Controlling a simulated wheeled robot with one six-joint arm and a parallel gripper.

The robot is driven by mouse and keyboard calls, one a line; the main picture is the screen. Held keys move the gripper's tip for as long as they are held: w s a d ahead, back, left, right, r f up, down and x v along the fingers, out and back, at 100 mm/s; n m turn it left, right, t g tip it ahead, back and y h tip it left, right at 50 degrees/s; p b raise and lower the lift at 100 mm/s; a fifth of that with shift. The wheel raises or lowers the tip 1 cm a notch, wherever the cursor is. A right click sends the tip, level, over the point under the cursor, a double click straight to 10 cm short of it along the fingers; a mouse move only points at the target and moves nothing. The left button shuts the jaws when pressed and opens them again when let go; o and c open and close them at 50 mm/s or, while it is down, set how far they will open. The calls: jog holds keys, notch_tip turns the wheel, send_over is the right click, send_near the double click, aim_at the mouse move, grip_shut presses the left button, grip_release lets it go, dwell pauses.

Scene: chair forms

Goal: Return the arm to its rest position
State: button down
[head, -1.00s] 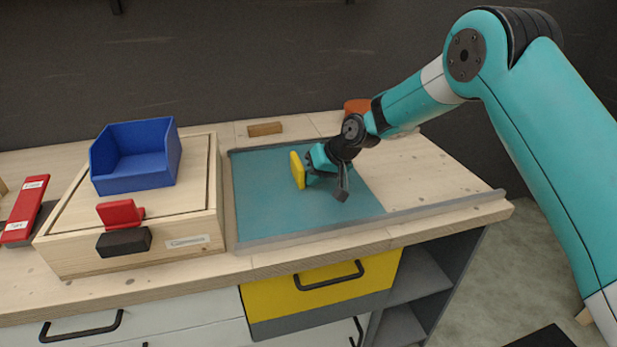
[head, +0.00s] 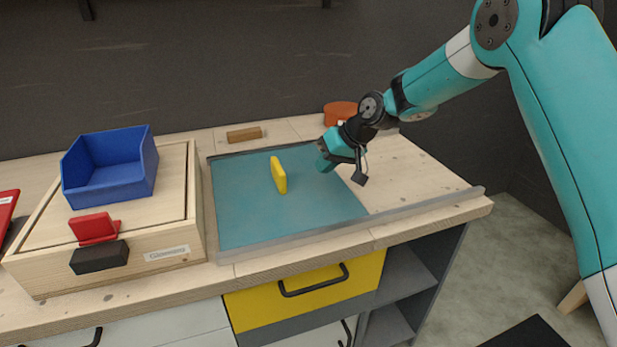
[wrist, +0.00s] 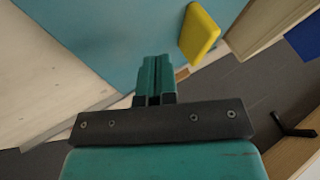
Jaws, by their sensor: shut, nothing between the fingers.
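My gripper (head: 327,156) is in the air over the right part of the teal mat (head: 240,215), to the right of a yellow block. In the wrist view its two teal fingers (wrist: 154,78) are together with nothing between them. The yellow block (head: 279,175) is a thin slab standing on its edge on the mat, apart from my gripper. It also shows in the wrist view (wrist: 199,36), beyond the fingers to the right. My arm reaches in from the right side of the head view.
A wooden box (head: 120,262) with a black handle stands left of the mat, bearing a blue bin (head: 110,185) and a red piece (head: 95,228). A wooden block (head: 244,135) and an orange round thing (head: 340,112) lie behind. A metal rail (head: 400,213) edges the front.

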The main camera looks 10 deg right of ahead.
jog(key=s+a+r+n+g+p, duration=0.2)
jog(key=s+r+p, duration=0.2)
jog(key=s+r, duration=1.25)
jog(key=s+d+r+n+g+h+p, duration=0.1)
jog(key=s+d+h+p, duration=0.1)
jog(key=s, duration=2)
jog(key=shift+s+r+n+g, duration=0.15)
jog(key=shift+n+g, duration=0.15)
jog(key=shift+n, duration=0.1)
jog(key=shift+d, duration=0.1)
